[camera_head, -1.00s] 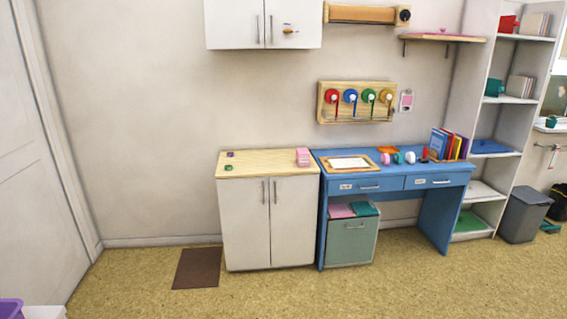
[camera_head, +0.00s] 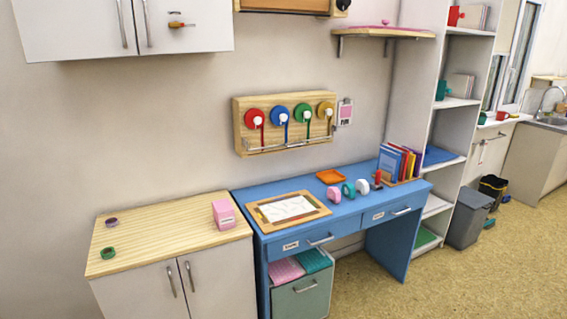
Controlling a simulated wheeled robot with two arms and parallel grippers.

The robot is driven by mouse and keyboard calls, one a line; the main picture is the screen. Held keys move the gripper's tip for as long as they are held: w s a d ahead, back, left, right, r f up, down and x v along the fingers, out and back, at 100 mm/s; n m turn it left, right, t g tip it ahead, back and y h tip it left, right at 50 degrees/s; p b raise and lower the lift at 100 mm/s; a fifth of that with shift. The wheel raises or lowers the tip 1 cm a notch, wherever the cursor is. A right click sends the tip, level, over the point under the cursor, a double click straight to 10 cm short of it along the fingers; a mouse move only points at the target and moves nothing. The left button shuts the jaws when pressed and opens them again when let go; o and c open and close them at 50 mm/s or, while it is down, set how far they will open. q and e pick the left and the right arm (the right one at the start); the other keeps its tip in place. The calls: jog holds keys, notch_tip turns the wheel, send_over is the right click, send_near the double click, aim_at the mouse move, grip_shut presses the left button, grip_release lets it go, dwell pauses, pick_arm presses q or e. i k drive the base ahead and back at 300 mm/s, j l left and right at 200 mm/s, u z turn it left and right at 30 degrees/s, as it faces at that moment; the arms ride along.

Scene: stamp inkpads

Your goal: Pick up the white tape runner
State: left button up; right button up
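Three small rounded tape runners stand in a row on the blue desk (camera_head: 350,215), right of a framed white sheet. The white tape runner (camera_head: 362,186) is the rightmost of the three. The teal tape runner (camera_head: 348,190) is in the middle and the pink tape runner (camera_head: 334,194) is on the left. Nothing covers the white one. Neither of my grippers shows in the head view.
A small dark and red item (camera_head: 378,178) stands just right of the white runner, before a book rack (camera_head: 400,163). An orange tray (camera_head: 331,176) lies behind. A wood-topped cabinet (camera_head: 160,240) adjoins the desk. Floor in front of the desk's right side is clear.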

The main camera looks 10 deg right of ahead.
aim_at(361, 185)
jog(key=i+l+z, duration=0.15)
jog(key=i+z, duration=1)
jog(key=i+l+u, duration=0.1)
jog(key=i, duration=0.35)
jog(key=i+l+u, duration=0.1)
jog(key=i, duration=0.35)
jog(key=l, duration=0.1)
